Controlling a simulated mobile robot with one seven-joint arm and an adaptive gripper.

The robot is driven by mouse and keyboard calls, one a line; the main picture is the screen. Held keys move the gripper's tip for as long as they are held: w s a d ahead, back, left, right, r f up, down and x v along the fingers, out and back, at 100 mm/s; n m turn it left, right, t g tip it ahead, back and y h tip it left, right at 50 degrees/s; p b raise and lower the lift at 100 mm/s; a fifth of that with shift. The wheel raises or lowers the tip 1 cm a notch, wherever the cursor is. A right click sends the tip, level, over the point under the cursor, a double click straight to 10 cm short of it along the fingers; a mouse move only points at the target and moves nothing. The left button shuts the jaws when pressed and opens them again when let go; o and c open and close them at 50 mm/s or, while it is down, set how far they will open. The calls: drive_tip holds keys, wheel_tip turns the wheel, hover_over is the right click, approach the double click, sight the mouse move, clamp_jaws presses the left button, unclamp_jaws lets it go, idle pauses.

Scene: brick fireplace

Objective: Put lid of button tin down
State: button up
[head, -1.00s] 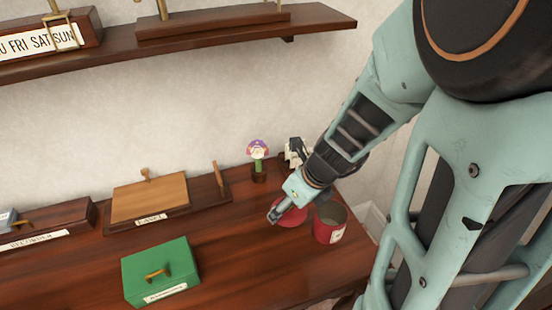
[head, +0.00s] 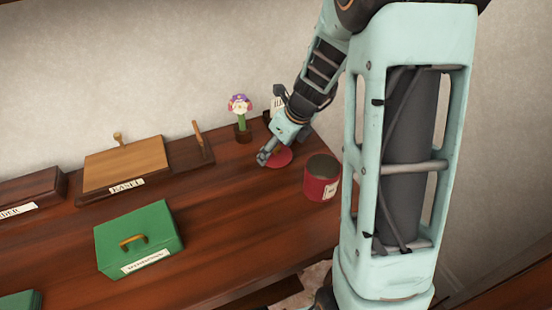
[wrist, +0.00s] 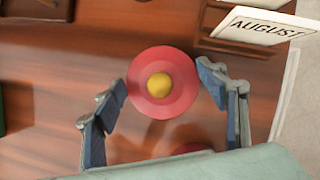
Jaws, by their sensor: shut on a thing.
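The lid is a round red disc (wrist: 180,102) with a yellow knob (wrist: 159,85). My gripper (wrist: 162,82) is shut on it, one finger at each side of the disc. In the head view the lid (head: 282,158) is low over the wooden desk, behind and left of the tin; I cannot tell whether it touches the wood. My gripper (head: 266,157) partly covers it there. The red button tin (head: 319,188) stands upright and open near the desk's right end, apart from the lid. A red edge shows at the bottom of the wrist view, mostly hidden by my gripper.
A flower in a small pot (head: 242,132) stands left of my gripper. An AUGUST card (wrist: 262,32) is close by. A wooden easel (head: 125,165) and a green box (head: 138,240) are further left. Bare desk lies between the green box and the tin.

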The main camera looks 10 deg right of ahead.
drive_tip(key=shift+f+b, duration=0.85)
drive_tip(key=shift+f, duration=0.4)
drive_tip(key=shift+f, duration=0.1)
drive_tip(key=o, duration=1)
drive_tip(key=shift+r, duration=0.2)
drive_tip(key=p+v, duration=0.3)
drive_tip(key=v, duration=0.9)
drive_tip(key=shift+s, duration=0.15)
